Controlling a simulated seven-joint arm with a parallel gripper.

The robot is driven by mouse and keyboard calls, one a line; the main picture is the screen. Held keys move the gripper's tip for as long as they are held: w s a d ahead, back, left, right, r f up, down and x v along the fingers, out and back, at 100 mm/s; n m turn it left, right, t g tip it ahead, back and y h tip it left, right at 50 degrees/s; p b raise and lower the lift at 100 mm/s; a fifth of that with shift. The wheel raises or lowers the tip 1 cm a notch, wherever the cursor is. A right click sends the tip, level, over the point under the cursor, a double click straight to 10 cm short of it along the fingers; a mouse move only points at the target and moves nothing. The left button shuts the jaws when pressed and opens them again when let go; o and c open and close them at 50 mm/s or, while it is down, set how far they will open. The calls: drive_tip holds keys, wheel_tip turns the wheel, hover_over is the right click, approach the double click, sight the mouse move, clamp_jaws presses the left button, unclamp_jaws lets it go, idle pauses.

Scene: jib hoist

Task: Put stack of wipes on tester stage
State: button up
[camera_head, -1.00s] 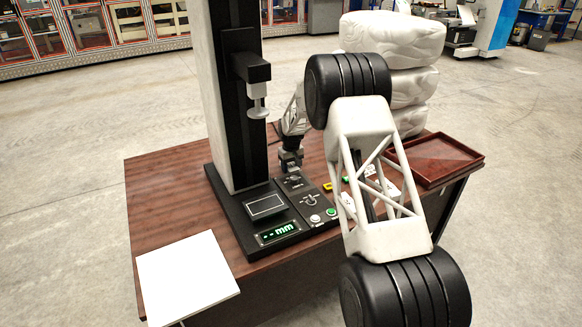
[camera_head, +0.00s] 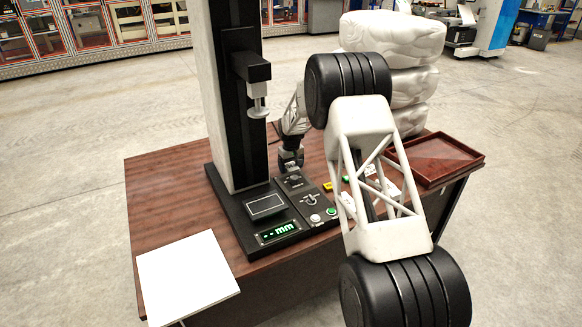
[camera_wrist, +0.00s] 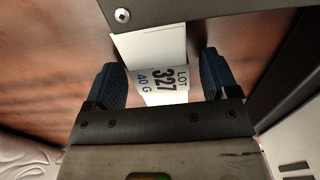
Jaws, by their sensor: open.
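The stack of wipes seems to be the white piece with a band reading "LOT 327 40 G" (camera_wrist: 162,78) in the wrist view. In the head view my arm or the tester hides it. My gripper (camera_wrist: 160,62) is open, with one blue finger on each side of it. I see a gap on each side. In the head view my gripper (camera_head: 290,160) is low behind the tester's control panel.
The tester column (camera_head: 222,90) stands left of my gripper. A white sheet (camera_head: 187,277) lies at the table's front left corner. A red-brown tray (camera_head: 436,160) is at the right. Small coloured and white pieces lie between. Puffy white bundles (camera_head: 415,85) are stacked behind.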

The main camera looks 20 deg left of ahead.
sight(291, 166)
wheel_tip(291, 166, up, 12)
idle(0.6)
idle(0.7)
drive_tip(key=shift+r, duration=0.1)
